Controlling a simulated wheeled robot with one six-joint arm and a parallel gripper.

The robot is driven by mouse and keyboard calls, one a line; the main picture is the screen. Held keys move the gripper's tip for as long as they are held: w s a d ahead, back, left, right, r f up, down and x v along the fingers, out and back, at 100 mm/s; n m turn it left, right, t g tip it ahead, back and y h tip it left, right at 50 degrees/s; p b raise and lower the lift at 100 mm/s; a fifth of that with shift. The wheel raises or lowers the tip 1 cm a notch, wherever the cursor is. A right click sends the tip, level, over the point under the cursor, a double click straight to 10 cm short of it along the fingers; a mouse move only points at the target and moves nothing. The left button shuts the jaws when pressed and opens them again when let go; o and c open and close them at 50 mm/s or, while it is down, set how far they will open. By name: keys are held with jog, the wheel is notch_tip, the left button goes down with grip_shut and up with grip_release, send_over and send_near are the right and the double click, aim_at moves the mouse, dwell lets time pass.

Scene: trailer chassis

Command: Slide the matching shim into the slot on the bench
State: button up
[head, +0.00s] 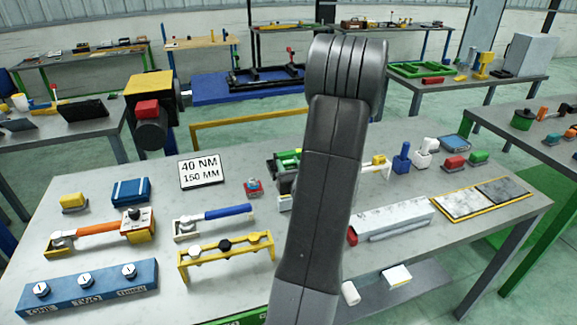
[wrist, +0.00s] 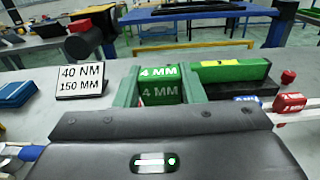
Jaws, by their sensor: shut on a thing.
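In the wrist view my gripper (wrist: 160,98) has two grey-green fingers, shut on a green shim (wrist: 160,72) marked 4 MM. The shim's labelled face is toward the camera. Right beside it is a green block with a yellow mark (wrist: 222,73), on a dark base. I cannot tell whether the shim touches it, and no slot opening shows clearly. A blue shim (wrist: 247,98) and a red shim marked 3 MM (wrist: 289,101) lie to the right. In the head view my arm hides the gripper and most of this area; some green (head: 287,158) shows at its left edge.
A sign reading 40 NM 150 MM (head: 200,172) stands left of my arm. A white-grey box (head: 392,218) lies at right.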

jog(key=shift+f, duration=0.1)
notch_tip(320, 180, down, 5)
jog(key=b, duration=0.6)
jog(key=shift+f+b, duration=0.2)
jog(key=shift+b, duration=0.15)
jog(key=shift+b, duration=0.85)
dwell(1.2)
jog(key=shift+f+b, duration=1.85)
jog(key=shift+b, duration=0.15)
